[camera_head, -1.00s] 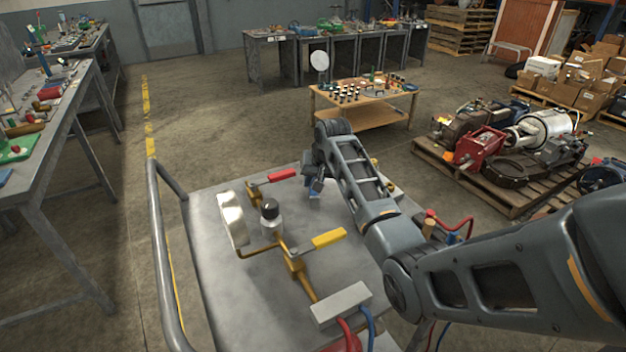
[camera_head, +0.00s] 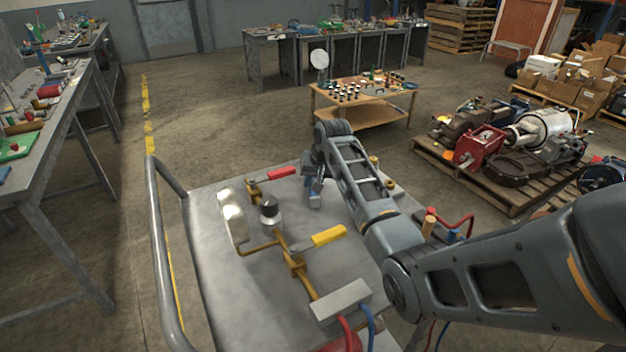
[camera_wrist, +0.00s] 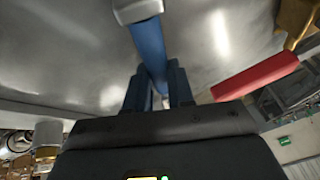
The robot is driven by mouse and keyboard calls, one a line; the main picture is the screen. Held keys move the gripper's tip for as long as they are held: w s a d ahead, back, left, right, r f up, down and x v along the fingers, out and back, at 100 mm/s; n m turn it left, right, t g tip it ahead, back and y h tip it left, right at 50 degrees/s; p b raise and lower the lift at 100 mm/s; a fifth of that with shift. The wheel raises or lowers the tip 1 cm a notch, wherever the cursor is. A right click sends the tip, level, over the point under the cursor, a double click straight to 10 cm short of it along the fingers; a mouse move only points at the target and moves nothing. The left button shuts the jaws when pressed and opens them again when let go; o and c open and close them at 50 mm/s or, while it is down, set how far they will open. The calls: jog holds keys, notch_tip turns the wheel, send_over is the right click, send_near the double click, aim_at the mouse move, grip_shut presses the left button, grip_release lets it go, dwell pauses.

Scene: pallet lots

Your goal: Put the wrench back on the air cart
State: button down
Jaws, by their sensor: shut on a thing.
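The wrench (camera_wrist: 148,48) has a blue handle and a silver-grey end, seen in the wrist view. My gripper (camera_wrist: 157,82) is shut on its blue handle, with a dark finger on each side. In the head view my gripper (camera_head: 313,178) points down over the far part of the air cart's grey metal top (camera_head: 225,285). The wrench (camera_head: 315,202) shows there just below it, small and partly hidden by the arm. I cannot tell whether the wrench touches the cart top.
A red-handled valve (camera_head: 281,173) stands left of my gripper. A handrail (camera_head: 160,250) edges the cart's left.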

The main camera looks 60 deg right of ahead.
jog(key=shift+f, duration=0.1)
jog(key=c, duration=0.9)
grip_release()
jog(key=v, duration=0.7)
jog(key=shift+r, duration=0.4)
jog(key=shift+s+a, duration=0.1)
jog(key=shift+s, duration=0.05)
